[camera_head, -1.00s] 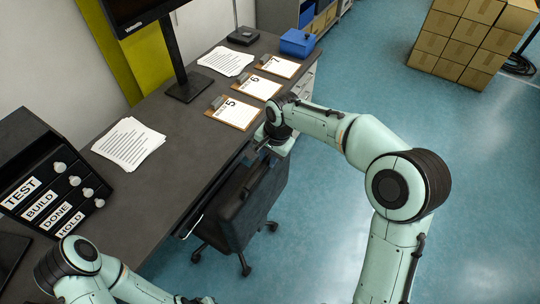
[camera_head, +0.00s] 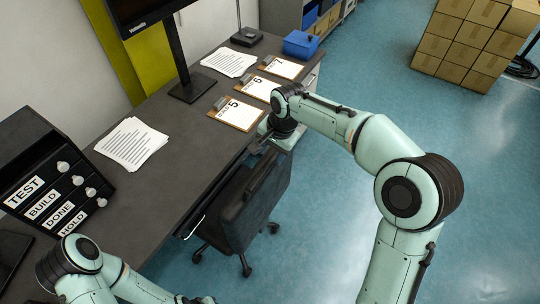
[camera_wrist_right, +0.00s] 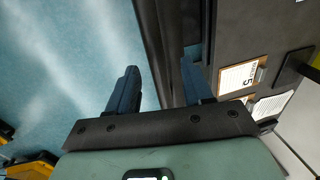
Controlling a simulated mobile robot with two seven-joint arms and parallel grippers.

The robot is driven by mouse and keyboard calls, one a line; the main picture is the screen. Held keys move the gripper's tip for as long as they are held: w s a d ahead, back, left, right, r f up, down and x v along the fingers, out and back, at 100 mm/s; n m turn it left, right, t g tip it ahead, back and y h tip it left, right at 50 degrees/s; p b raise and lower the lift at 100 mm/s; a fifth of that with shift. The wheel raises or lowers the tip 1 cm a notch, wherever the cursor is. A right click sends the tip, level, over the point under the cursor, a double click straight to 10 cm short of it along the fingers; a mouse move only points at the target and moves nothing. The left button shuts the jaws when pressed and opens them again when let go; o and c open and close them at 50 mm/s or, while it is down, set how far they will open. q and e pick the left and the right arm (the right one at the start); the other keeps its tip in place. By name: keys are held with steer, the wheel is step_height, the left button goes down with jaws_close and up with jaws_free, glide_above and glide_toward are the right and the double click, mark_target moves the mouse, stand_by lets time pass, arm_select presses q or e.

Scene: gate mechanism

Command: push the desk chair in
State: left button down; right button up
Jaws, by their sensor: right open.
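The black desk chair (camera_head: 238,213) stands at the near long side of the dark desk (camera_head: 150,205), its backrest upright and its wheeled base on the floor. My right gripper (camera_head: 258,147) is at the upper end of the backrest, beside the desk edge; my arm partly hides its fingers. In the right wrist view the right gripper (camera_wrist_right: 160,88) is open, and a long dark edge, apparently the chair back (camera_wrist_right: 155,45), runs between its fingers. Contact cannot be told. My left arm is at the lower left; its gripper (camera_head: 196,300) is mostly cut off by the bottom edge.
The desk holds numbered clipboards (camera_head: 236,113), paper stacks (camera_head: 131,144), a monitor (camera_head: 140,12), a blue box (camera_head: 300,43) and a labelled switch panel (camera_head: 45,200). Cardboard boxes (camera_head: 470,38) stand at the upper right. The blue floor right of the chair is clear.

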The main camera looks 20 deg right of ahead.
arm_select(q)
steer(key=shift+w+r+p, duration=0.55)
steer(key=shift+w+r, duration=0.2)
steer(key=shift+r, duration=0.05)
arm_select(e)
step_height(320, 180, up, 10)
steer(key=s+d, duration=0.1)
steer(key=shift+s, duration=0.2)
steer(key=shift+f, duration=0.1)
